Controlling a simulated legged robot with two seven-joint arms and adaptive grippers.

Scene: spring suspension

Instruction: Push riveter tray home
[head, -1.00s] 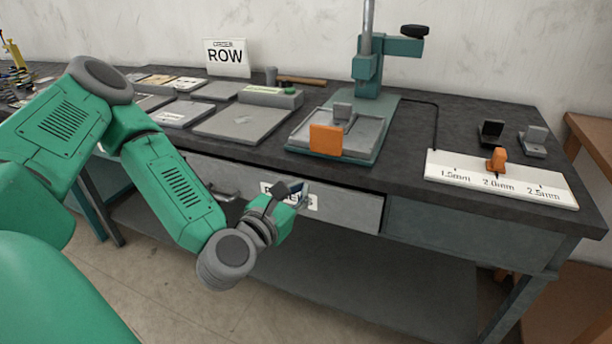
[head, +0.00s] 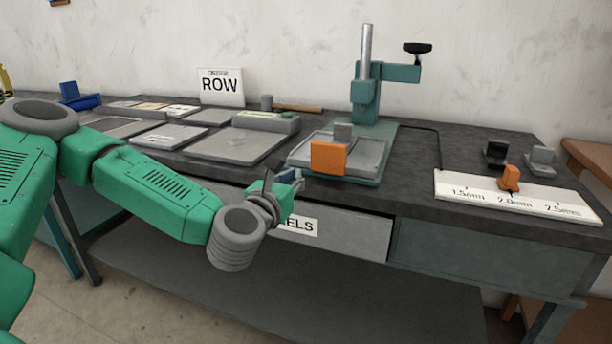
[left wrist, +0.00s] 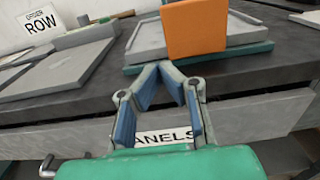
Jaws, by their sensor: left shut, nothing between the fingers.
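The riveter tray (head: 362,153) is a flat grey tray on the teal riveter base (head: 385,165). The tray (left wrist: 148,38) and the orange plate (left wrist: 195,28) also show in the left wrist view. My left gripper (head: 292,175) is shut and empty, in front of the bench edge, left of and lower than the orange plate in the picture. In the left wrist view its blue-padded fingertips (left wrist: 160,66) meet just below the plate, apparently apart from it. My right gripper is not in view.
The riveter column (head: 365,60) rises behind the tray. A gauge strip (head: 530,202) with an orange slider lies right. Grey plates (head: 235,145) lie left.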

